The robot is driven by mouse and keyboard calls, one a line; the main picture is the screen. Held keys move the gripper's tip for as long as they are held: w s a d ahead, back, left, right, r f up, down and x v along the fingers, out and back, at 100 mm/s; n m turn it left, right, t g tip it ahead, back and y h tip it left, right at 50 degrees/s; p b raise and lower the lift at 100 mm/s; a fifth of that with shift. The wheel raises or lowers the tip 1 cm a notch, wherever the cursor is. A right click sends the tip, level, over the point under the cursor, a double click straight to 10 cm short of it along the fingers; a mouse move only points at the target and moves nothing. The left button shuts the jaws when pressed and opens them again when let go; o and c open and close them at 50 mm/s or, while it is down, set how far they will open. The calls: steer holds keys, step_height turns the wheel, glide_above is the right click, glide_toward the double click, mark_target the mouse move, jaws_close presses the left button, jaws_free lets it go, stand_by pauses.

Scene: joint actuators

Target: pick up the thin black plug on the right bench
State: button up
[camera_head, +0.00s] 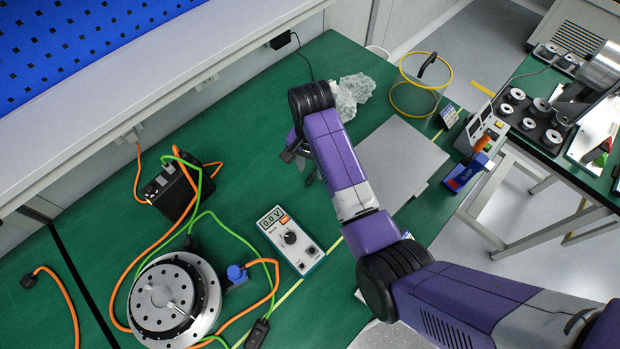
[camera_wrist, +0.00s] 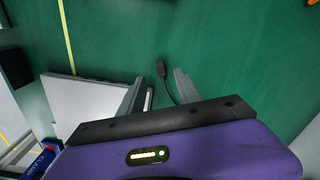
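A thin black plug (camera_wrist: 161,69) with a thin black cable lies on the green bench (camera_wrist: 225,45) in the wrist view. My gripper (camera_wrist: 158,82) is open, with one grey finger on each side of the plug and cable. The fingers appear apart from the plug; how high they are above the bench I cannot tell. In the head view my gripper (camera_head: 301,160) hangs over the middle of the bench (camera_head: 235,165), partly hidden by my purple arm.
A grey plate (camera_head: 402,158) lies right of my gripper. A meter (camera_head: 290,240), a round metal device (camera_head: 172,300) and a black box (camera_head: 176,190) with orange and green cables stand to the left. Clear plastic bags (camera_head: 352,92) lie behind. Bare bench lies between them.

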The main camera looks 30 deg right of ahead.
mark_target(311, 178)
steer(key=shift+w+f, duration=0.1)
steer(key=shift+f, duration=2.25)
jaws_close()
